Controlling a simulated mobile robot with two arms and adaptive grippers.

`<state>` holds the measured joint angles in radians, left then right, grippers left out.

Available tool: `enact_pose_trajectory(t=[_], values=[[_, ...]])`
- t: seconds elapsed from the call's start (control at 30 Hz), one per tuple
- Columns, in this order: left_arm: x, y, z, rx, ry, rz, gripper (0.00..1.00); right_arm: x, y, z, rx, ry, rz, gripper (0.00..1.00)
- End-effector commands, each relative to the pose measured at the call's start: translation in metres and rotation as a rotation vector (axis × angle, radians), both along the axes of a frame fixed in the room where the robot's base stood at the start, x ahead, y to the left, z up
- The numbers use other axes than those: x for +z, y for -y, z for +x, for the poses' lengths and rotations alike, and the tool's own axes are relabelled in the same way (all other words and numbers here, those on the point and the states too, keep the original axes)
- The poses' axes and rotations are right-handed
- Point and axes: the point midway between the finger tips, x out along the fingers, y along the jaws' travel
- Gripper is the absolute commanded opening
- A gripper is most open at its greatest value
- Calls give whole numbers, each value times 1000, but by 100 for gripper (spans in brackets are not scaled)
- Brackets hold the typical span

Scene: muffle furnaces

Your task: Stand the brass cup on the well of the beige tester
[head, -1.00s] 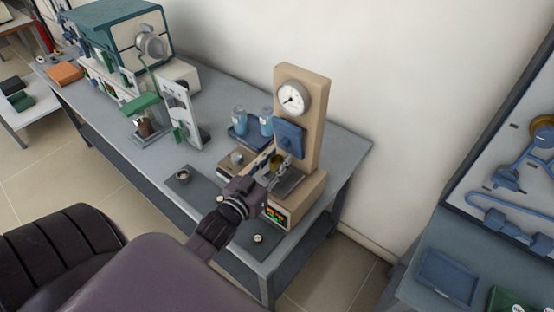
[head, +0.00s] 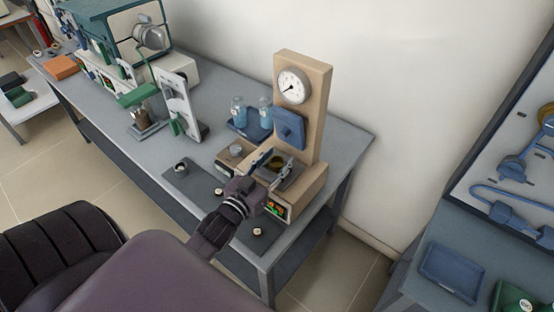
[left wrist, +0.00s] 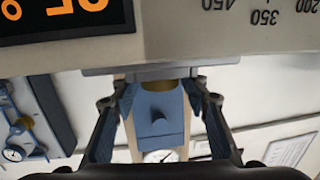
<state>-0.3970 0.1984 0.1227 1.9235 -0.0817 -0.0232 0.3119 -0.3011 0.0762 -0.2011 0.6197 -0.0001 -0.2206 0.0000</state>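The beige tester (head: 303,110) stands at the right end of the grey bench, with a dial on its column and a blue block above its well. The brass cup (head: 277,162) is on the well area under this block, partly hidden by my gripper. In the left wrist view, which is upside down, the cup (left wrist: 158,74) rests against the tester's grey plate (left wrist: 160,67). My left gripper (head: 270,167) is in front of the cup. Its fingers are spread, one on each side, with gaps between them and the cup. My right gripper is not in view.
A dark mat (head: 190,190) with small cups lies in front. A white-framed stand (head: 172,100) is farther left. The wall is close behind.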

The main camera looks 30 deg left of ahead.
Motion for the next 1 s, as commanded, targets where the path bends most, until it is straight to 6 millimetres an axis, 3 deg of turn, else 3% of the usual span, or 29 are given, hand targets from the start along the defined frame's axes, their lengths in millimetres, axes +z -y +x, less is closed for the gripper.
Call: enact_pose_trajectory(t=[0.33,0.47,1.0], values=[[-1,0,-1,0,-2,-1,48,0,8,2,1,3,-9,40],[-1,1,-11,0,-3,-1,48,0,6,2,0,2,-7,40],[4,5,-100,1,-3,-1,48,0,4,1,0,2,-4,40]])
